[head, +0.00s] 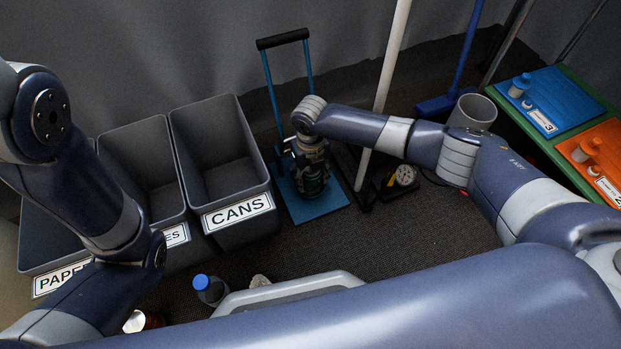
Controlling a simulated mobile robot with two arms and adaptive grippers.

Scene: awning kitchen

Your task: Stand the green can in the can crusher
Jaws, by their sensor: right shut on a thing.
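The can crusher stands on the floor mat at the centre. Its blue base plate (318,209) lies flat, and its blue lever frame with a black grip bar (283,38) stands up behind. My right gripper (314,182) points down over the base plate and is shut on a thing. Only dark parts with a hint of green show between its fingers. I take this to be the green can, mostly hidden by the gripper. I cannot tell whether it touches the plate. My left arm is at the left; its gripper does not show.
A grey CANS bin (215,145) stands left of the crusher, with other bins further left. A blue-capped bottle (209,289) stands in front. A white pole (388,80) and a broom (447,100) are behind my right arm. Blue and orange trays (560,100) lie on a bench at right.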

